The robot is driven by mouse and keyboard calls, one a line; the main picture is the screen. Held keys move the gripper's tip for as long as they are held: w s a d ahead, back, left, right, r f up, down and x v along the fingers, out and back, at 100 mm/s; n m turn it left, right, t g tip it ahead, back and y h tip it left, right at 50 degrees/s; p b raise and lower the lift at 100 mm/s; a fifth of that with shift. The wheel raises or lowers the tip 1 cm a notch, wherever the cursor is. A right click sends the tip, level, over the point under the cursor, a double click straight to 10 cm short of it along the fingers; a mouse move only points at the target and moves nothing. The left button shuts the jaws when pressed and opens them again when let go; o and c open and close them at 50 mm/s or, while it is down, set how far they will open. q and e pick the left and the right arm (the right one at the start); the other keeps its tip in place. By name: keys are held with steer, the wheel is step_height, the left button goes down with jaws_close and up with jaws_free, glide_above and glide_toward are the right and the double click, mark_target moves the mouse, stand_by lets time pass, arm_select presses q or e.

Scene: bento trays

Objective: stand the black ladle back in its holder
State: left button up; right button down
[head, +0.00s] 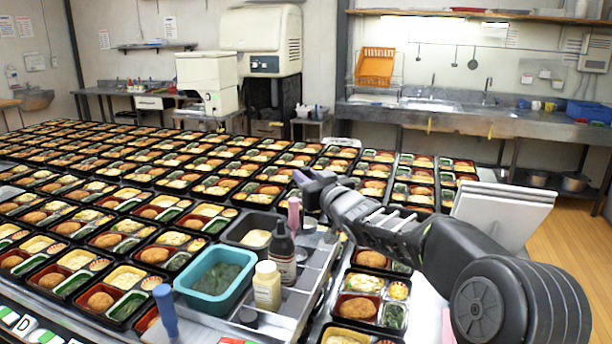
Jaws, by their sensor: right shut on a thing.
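My right gripper (316,188) reaches in from the right, over the back end of a grey caddy (312,287). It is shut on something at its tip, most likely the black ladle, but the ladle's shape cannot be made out. A small grey cylinder (309,225) stands just below the gripper, beside an upright pink handle (294,214); I cannot tell whether the cylinder is the ladle's holder. My left gripper is not in view.
A teal tub (194,297), dark bottle (282,262), cream bottle (267,287) and blue handle (165,310) crowd the near side. Filled bento trays (152,256) cover the table. White boards (497,213) stand at right, behind my arm. Air above the trays is free.

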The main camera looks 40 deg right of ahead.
steer(key=shift+f+b, duration=1.25)
steer(key=shift+f, duration=0.7)
steer(key=c, duration=1.2)
jaws_free()
steer(key=shift+s, duration=0.1)
steer(key=s, duration=0.2)
steer(key=s+a, duration=0.1)
steer(key=s, duration=0.4)
steer(key=shift+s+a+b, duration=0.25)
steer(key=shift+b, duration=0.15)
